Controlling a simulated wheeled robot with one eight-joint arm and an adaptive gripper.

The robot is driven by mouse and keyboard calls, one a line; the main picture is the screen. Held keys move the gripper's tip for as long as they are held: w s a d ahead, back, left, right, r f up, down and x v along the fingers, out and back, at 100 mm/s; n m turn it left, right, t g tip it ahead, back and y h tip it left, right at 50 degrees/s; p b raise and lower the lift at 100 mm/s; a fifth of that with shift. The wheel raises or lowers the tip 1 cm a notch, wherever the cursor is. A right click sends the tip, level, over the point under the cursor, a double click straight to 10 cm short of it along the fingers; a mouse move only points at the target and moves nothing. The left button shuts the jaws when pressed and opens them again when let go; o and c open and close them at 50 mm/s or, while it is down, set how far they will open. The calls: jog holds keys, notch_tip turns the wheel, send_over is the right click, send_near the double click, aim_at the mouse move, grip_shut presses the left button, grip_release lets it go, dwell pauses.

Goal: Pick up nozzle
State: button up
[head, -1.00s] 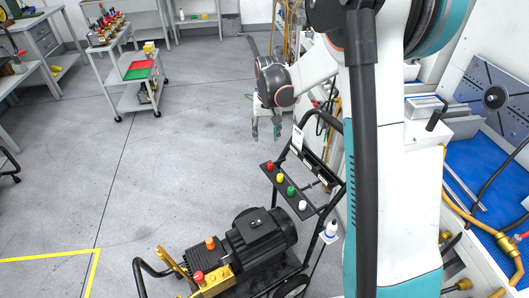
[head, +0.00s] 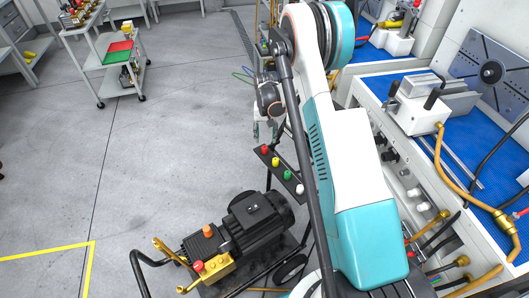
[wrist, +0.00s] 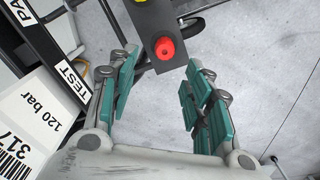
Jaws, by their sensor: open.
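Several coloured nozzles stand in a row on a dark holder bar (head: 294,182) of the pressure washer. They are a red nozzle (head: 264,150), a yellow nozzle (head: 275,162), a green nozzle (head: 287,175) and a white nozzle (head: 300,189). My gripper (head: 263,131) is open and empty, just above the red end of the bar. In the wrist view the red nozzle (wrist: 165,48) shows between and just past the two teal fingertips (wrist: 160,65), not touched by them. Part of the yellow nozzle (wrist: 141,2) shows at the top edge there.
The washer's black motor (head: 258,220) and brass pump (head: 214,268) sit below the bar. A label card (wrist: 40,125) and a black frame tube are close to the left finger. A workbench (head: 440,110) stands right, a trolley (head: 118,70) back left.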

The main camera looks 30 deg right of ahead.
aim_at(264, 147)
jog(key=f+b, duration=0.1)
jog(key=f, duration=0.1)
jog(key=f+b, duration=0.1)
jog(key=f, duration=0.2)
jog(key=f+b, duration=0.1)
jog(key=f, duration=0.1)
jog(key=shift+s+a+f, duration=0.25)
jog(key=shift+s+a, duration=0.05)
jog(key=shift+a, duration=0.1)
jog(key=shift+r, duration=0.1)
jog(key=c, duration=1.1)
